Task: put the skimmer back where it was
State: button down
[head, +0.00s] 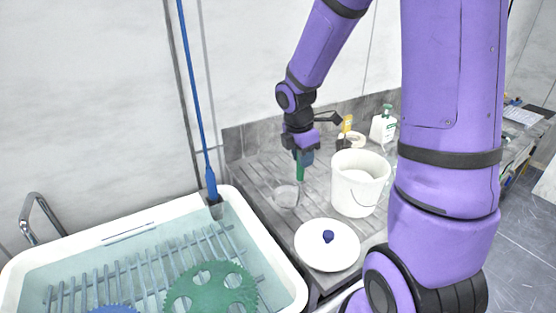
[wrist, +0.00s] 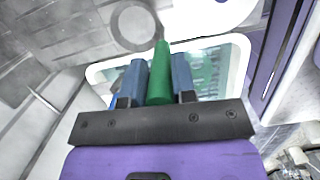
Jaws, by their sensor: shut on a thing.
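My gripper (head: 304,157) is shut on the green handle of the skimmer (head: 300,172), above the grey draining board. In the wrist view, the green handle (wrist: 160,78) sits between the two blue fingers of my gripper (wrist: 158,70). The skimmer's round, pale head (head: 286,196) hangs low at the handle's far end, left of the white bucket. It also shows as a ring at the top of the wrist view. I cannot tell whether the head touches the board.
The open white bucket (head: 343,198) stands close right of the skimmer. A white lid (head: 310,243) with a blue knob lies in front. A water-filled white tub (head: 262,225) at left holds a rack, a green disc (head: 212,287) and a blue pole (head: 190,70). A bottle (head: 382,128) stands behind.

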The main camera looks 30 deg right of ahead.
jog(key=w+f, duration=0.4)
jog(key=w, duration=0.6)
jog(key=shift+w+d+f, duration=0.15)
jog(key=shift+w+f, duration=0.1)
jog(key=shift+w, duration=0.15)
jog(key=shift+f, duration=0.15)
jog(key=c, duration=0.9)
grip_release()
